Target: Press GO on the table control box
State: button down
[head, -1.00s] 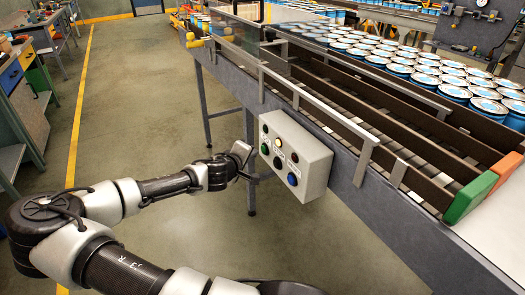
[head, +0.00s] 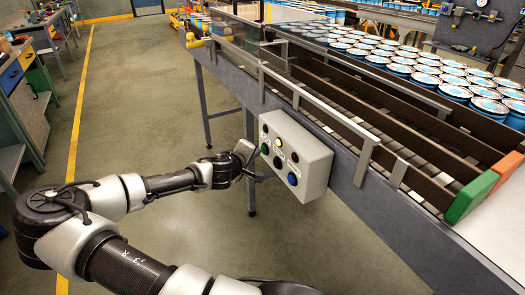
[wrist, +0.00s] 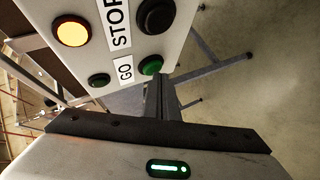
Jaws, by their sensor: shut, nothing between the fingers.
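The grey control box (head: 312,160) is fixed to the side of the conveyor table, its button face toward my arm. In the wrist view, the GO label (wrist: 125,70) sits beside a green button (wrist: 151,65) at the box's lower edge. My gripper (head: 252,152) is shut and empty at the left side of the box. In the wrist view its closed fingers (wrist: 158,82) end right at the green button and overlap its lower edge. I cannot tell whether they touch it or whether it is pressed in. The STOP label (wrist: 118,22) has a dark button (wrist: 155,15) beside it.
A lit amber lamp (wrist: 72,32) and a small dark green round (wrist: 98,79) are also on the box. The blue button (head: 292,179) is at its lower right. Table legs (head: 249,165) stand behind my gripper. Open floor (head: 140,120) lies to the left.

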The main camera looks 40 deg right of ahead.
jog(key=shift+d, duration=0.3)
dwell(0.5)
jog(key=shift+w+a, duration=0.1)
jog(key=shift+a, duration=0.75)
jog(key=shift+w+a, duration=0.2)
jog(key=shift+a, duration=0.6)
jog(key=shift+w+a, duration=0.2)
jog(key=shift+a, duration=0.65)
jog(key=shift+w+a, duration=0.2)
jog(key=shift+a, duration=0.6)
